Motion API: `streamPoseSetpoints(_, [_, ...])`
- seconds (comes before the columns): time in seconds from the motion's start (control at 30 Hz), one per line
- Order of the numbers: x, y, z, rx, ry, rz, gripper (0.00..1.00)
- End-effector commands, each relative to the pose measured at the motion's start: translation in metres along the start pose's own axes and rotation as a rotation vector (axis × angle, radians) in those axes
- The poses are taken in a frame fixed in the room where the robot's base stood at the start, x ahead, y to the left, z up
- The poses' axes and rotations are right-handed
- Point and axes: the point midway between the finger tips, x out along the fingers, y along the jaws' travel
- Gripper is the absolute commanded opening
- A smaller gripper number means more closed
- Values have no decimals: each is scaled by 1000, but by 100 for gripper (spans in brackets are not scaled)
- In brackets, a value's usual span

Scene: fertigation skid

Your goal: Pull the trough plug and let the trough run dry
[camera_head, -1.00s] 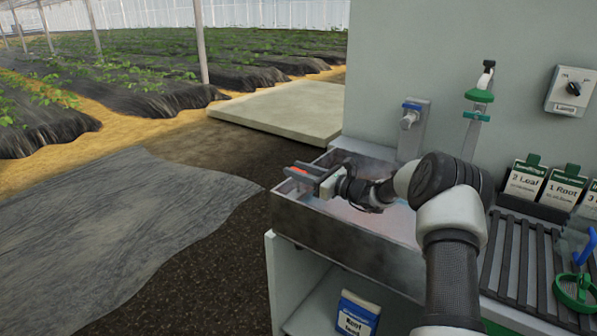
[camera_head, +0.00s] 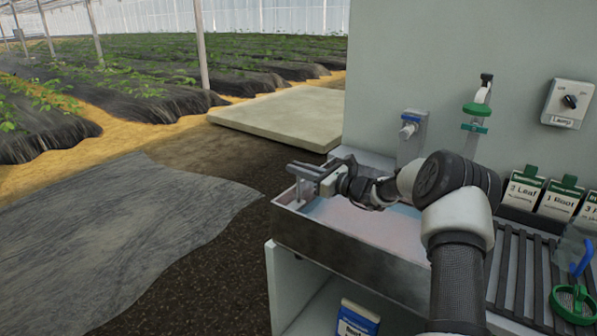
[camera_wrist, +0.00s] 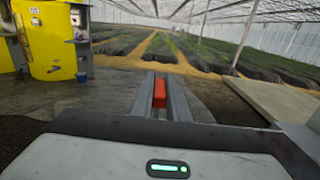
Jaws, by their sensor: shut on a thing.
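The trough (camera_head: 350,250) is a grey metal basin on the bench, with pale pinkish liquid showing inside it. My gripper (camera_head: 303,170) is above the trough's left end, reaching in from the right. In the wrist view my gripper (camera_wrist: 160,95) is shut on a red piece (camera_wrist: 159,93), which looks like the trough plug's handle. In the head view the fingers hide the red piece. A pale upright stem (camera_head: 298,191) shows just below the fingers; I cannot tell whether its lower end is seated. The drain is hidden.
A tap (camera_head: 409,128) with a blue top and a green-handled valve (camera_head: 477,109) are on the wall behind. A blue-and-white packet (camera_head: 357,318) stands below.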

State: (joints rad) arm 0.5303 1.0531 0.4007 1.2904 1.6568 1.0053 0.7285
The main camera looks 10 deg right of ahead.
Motion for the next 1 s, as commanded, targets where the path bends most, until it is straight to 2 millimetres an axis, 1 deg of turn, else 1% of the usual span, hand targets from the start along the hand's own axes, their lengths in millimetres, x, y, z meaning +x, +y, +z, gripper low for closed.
streamPoseSetpoints(0.03, [0, 0, 3, -2, -6, 0, 0])
streamPoseSetpoints(0.07, [0, 0, 3, -2, -6, 0, 19])
streamPoseSetpoints(0.13, [0, 0, 3, -2, -6, 0, 31])
streamPoseSetpoints(0.17, [0, 0, 3, -2, -5, 0, 33])
streamPoseSetpoints(0.43, [0, 0, 1, -1, -4, 0, 33])
streamPoseSetpoints(0.57, [-9, -1, 2, 0, -3, -2, 33])
streamPoseSetpoints(0.67, [-25, -2, 2, 0, -2, -4, 33])
streamPoseSetpoints(0.77, [-47, -2, 3, 0, -2, -4, 33])
streamPoseSetpoints(1.0, [-107, -2, 3, -1, -3, -4, 33])
